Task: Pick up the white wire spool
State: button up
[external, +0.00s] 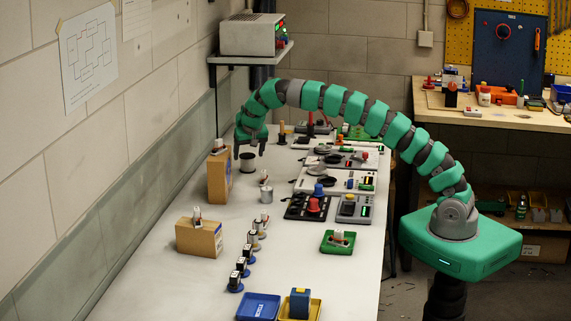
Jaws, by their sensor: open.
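A row of small spools stands on the white bench left of centre. The spool at the row's far end (265,221) looks pale, and so does one nearer the middle (254,240); they are too small to tell which is the white wire spool. My gripper (250,149) points down at the far left of the bench, beyond the row. It is open with nothing visibly held. A dark round cup (247,163) is just below its fingertips; I cannot tell whether they touch.
A wooden block (219,176) stands close left of my gripper, and another block (199,238) sits nearer. Control panels (307,207) line the right side. Blue (258,307) and green (338,243) trays lie nearer.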

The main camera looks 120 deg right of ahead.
aim_at(248, 156)
jog(key=x, duration=0.3)
jog(key=shift+s+d, duration=0.15)
jog(key=shift+d, duration=0.25)
jog(key=shift+d+f, duration=0.2)
jog(key=shift+f, duration=0.45)
jog(key=shift+c, duration=0.3)
jog(key=c, duration=0.9)
jog(key=shift+c, duration=0.2)
jog(key=shift+r, duration=0.1)
jog(key=shift+r, duration=1.75)
jog(key=shift+s+a+r+p, duration=0.1)
jog(key=shift+s+a+r, duration=0.15)
jog(key=shift+s+a, duration=1.6)
jog(key=shift+s+a+r+p, duration=0.2)
jog(key=shift+s+a, duration=0.55)
jog(key=shift+a, duration=2.05)
jog(key=shift+s+a+r, duration=0.3)
jog(key=shift+s+a, duration=1)
jog(key=shift+a, duration=1.05)
